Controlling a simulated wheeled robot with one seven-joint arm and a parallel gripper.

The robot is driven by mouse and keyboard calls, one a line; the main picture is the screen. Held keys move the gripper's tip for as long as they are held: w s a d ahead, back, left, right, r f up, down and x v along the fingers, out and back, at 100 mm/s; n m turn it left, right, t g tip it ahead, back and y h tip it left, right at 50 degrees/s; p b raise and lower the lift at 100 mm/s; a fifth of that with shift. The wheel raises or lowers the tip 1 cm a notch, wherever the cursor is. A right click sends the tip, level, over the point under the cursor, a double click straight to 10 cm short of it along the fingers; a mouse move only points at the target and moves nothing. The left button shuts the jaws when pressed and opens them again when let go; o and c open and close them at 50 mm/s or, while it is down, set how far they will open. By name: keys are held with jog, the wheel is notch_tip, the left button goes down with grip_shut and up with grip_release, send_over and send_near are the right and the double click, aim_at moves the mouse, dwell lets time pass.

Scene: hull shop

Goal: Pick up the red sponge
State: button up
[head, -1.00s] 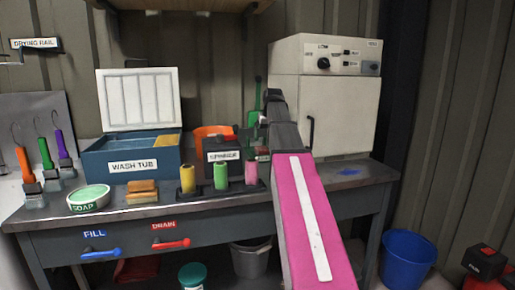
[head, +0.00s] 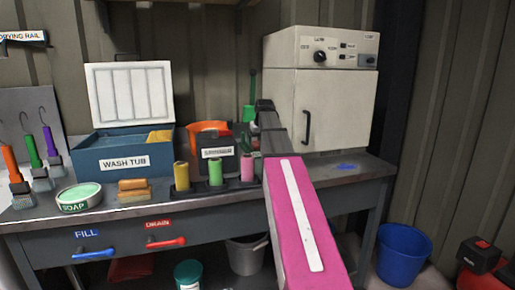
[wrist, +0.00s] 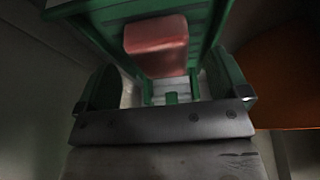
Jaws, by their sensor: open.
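The red sponge (wrist: 157,44) shows in the wrist view as a dull red block at the top centre, against a green frame-like holder (wrist: 103,12). How it rests in the holder is unclear. My gripper (wrist: 166,86) is open, with one dark finger at each side of the picture. The sponge lies beyond the fingertips, roughly between them, and does not appear to touch them. A green object (head: 249,113) stands just behind the arm's end. I cannot make out the sponge in the head view.
The bench carries a blue wash tub (head: 123,161), a soap dish (head: 79,197), an orange-brown block (head: 133,189) and several coloured rollers. A spinner box (head: 218,160) and orange container (head: 207,128) stand left of my arm. A white cabinet (head: 340,105) stands close on its right.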

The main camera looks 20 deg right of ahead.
aim_at(259, 144)
jog(key=shift+x, duration=1.5)
jog(key=c, duration=1.1)
jog(key=shift+o, duration=0.2)
notch_tip(259, 144, up, 10)
jog(key=shift+r, duration=0.1)
jog(key=shift+o, duration=0.6)
